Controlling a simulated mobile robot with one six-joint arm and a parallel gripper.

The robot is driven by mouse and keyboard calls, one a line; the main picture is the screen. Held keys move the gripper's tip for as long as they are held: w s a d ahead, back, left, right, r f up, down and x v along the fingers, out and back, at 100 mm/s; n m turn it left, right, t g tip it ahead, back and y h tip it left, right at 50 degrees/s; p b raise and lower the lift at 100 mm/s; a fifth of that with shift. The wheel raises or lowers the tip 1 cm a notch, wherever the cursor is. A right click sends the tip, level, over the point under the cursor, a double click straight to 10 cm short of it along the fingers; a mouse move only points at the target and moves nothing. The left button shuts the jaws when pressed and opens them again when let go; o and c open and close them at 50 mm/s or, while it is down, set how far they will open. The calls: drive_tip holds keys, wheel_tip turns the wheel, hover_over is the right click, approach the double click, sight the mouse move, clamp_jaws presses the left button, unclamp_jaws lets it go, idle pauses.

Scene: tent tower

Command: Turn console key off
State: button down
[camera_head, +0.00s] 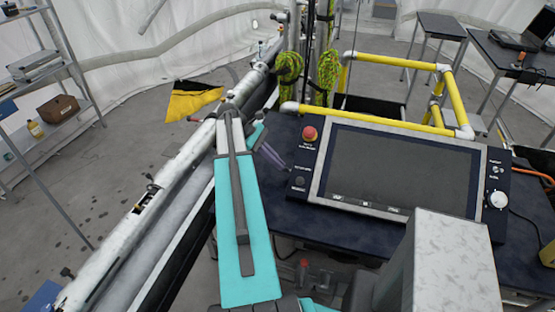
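The console (400,165) is a tilted panel with a large dark screen in a grey frame, on a dark blue table. On its left strip are a red mushroom button (309,133) and a round black switch (299,182). On its right strip are a small silvery switch (497,169) and a white knob (498,199). I cannot tell surely which is the key, nor its angle. My teal arm reaches up the left middle of the picture. My gripper (272,156) shows as greyish-purple finger parts just left of the console, apparently short of the black switch. Its opening is unclear.
A long white tube (155,195) runs diagonally along the left. A yellow rail frame (385,122) stands behind the console. Yellow-green rope (289,66) hangs at a post. A yellow-black cloth (193,100) and a shelf (52,120) are at left. A laptop table (515,55) is at back right.

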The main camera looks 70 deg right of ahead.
drive_tip(key=shift+r, duration=0.1)
idle(0.3)
drive_tip(key=c, duration=2)
unclamp_jaws()
